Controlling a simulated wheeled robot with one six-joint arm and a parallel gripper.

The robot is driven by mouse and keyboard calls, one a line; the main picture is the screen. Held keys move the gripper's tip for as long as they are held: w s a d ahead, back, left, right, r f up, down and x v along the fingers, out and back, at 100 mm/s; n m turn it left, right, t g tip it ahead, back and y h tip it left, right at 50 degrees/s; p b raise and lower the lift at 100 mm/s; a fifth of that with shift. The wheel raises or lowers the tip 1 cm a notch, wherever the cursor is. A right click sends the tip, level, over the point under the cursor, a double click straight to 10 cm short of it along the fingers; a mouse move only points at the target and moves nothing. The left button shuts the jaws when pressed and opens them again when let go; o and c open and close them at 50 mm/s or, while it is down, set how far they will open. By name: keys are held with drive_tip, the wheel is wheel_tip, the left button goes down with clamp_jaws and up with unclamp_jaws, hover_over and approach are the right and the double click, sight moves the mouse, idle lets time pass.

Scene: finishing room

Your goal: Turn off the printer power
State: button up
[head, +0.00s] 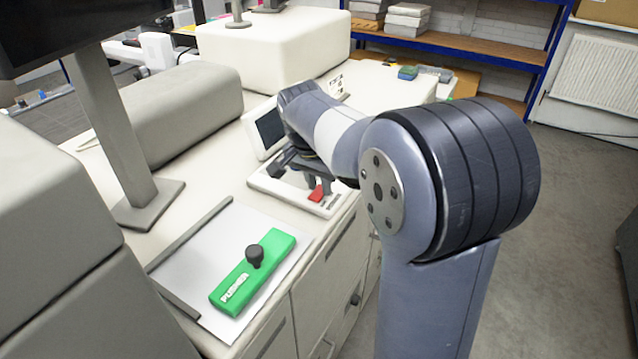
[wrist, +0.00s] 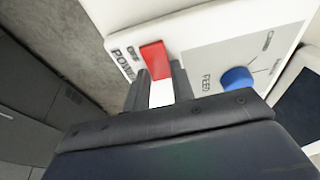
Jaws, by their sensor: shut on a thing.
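The printer's control panel (head: 290,190) is a white plate on the front edge of the machine, with a red power switch (head: 317,194). In the wrist view the red switch (wrist: 153,55) sits beside the printed words "POWER" and "OFF". My gripper (wrist: 162,78) is at the switch, its two dark fingers on either side of its lower end. The gripper is shut on the switch. A white patch shows between the fingers. In the head view my gripper (head: 322,182) reaches down to the panel, and my arm partly hides it.
A blue knob (wrist: 238,80) marked "FEED" is close to the right finger. A small dark screen (head: 270,128) stands behind the panel. A green block marked "PUSHER" (head: 238,281) with a black knob lies on the bed. A monitor stand (head: 120,140) rises at left.

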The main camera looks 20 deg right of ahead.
drive_tip(key=o, duration=1)
drive_tip(key=shift+r, duration=0.1)
drive_tip(key=v, duration=1)
drive_tip(key=shift+r+b, duration=0.3)
drive_tip(key=shift+r, duration=0.05)
drive_tip(key=x, duration=1.1)
drive_tip(key=shift+s+p, duration=0.1)
drive_tip(key=shift+p, duration=0.25)
drive_tip(key=shift+g+y+p, duration=0.3)
drive_tip(key=shift+p, duration=0.1)
drive_tip(key=shift+a+b, duration=0.1)
drive_tip(key=shift+b, duration=0.4)
